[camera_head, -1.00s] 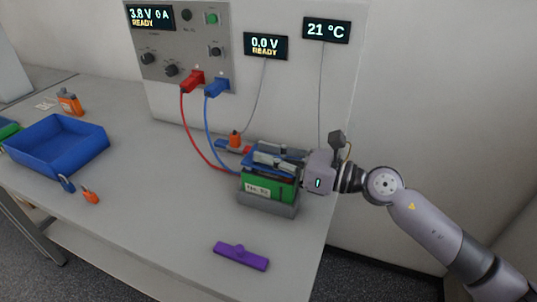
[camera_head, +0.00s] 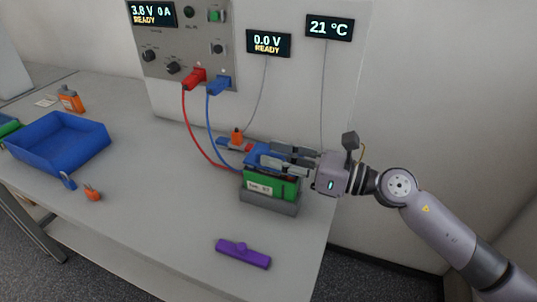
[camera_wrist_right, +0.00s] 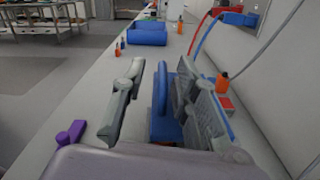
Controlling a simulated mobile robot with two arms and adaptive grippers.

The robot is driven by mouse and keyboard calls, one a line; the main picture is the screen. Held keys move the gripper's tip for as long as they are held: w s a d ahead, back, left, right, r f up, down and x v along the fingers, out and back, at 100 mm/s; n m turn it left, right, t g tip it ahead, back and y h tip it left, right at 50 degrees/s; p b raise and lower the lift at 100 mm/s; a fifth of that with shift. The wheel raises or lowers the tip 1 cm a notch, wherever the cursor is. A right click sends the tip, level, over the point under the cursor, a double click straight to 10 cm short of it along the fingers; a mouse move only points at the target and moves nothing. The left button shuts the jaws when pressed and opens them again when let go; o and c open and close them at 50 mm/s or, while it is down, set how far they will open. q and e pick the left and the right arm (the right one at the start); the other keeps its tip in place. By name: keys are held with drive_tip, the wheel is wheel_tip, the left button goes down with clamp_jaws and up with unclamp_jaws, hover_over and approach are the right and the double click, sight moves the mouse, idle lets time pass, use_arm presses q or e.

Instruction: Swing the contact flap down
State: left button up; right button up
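A green battery block (camera_head: 258,187) with a white label sits in a grey cradle (camera_head: 268,206) near the table's right end. A blue part, apparently the contact flap (camera_head: 259,155), shows above the battery, partly hidden by my right gripper (camera_head: 283,158). In the right wrist view the blue part (camera_wrist_right: 160,97) stands between the two fingers. A gap shows on the left finger's side; whether the right finger touches it I cannot tell. My right gripper is open. My left gripper is not in view.
Red and blue cables (camera_head: 188,130) run from the wall panel (camera_head: 180,45) down behind the battery. An orange-topped item (camera_head: 237,136) is behind it. A purple bar (camera_head: 243,254) lies in front. A blue bin (camera_head: 60,143) stands left.

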drive_tip(key=v, duration=1)
drive_tip(key=shift+s, duration=0.15)
